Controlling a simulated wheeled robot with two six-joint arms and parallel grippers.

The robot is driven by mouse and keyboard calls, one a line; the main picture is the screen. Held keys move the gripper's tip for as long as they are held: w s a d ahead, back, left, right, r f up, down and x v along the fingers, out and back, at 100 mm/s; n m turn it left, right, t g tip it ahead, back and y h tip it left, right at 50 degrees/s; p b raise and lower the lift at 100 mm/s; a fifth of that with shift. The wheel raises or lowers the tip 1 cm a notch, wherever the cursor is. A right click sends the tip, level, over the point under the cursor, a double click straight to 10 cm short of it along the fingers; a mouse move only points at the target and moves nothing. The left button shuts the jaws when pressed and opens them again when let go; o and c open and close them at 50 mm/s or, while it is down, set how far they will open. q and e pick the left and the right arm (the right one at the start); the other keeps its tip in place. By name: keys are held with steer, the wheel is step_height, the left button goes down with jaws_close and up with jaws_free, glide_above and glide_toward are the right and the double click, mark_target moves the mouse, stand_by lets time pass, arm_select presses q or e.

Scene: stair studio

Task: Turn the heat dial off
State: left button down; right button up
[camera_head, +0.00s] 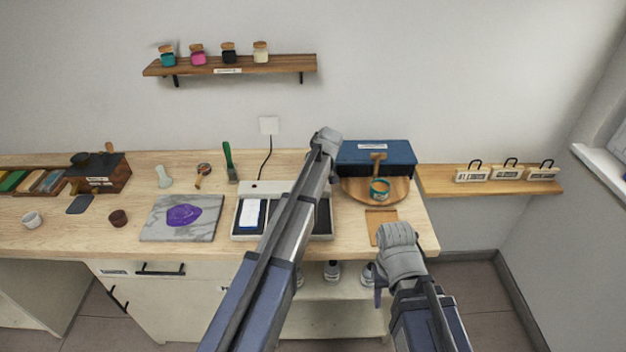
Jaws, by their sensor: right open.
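A flat white appliance with dark panels (245,216) stands at the middle of the bench, with a white block on its left panel and a black cord running up to a wall socket. My long arm link crosses in front of it and hides its middle and part of its right side. I cannot make out the heat dial; it may be hidden or too small. My right gripper (374,282) is open near the bench's front edge, low and to the right of the appliance, apart from it. My left gripper does not show.
A marble slab (150,231) with a purple patch lies left. Labelled blocks (507,172) sit on the right ledge.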

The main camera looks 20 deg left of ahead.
stand_by(0.4)
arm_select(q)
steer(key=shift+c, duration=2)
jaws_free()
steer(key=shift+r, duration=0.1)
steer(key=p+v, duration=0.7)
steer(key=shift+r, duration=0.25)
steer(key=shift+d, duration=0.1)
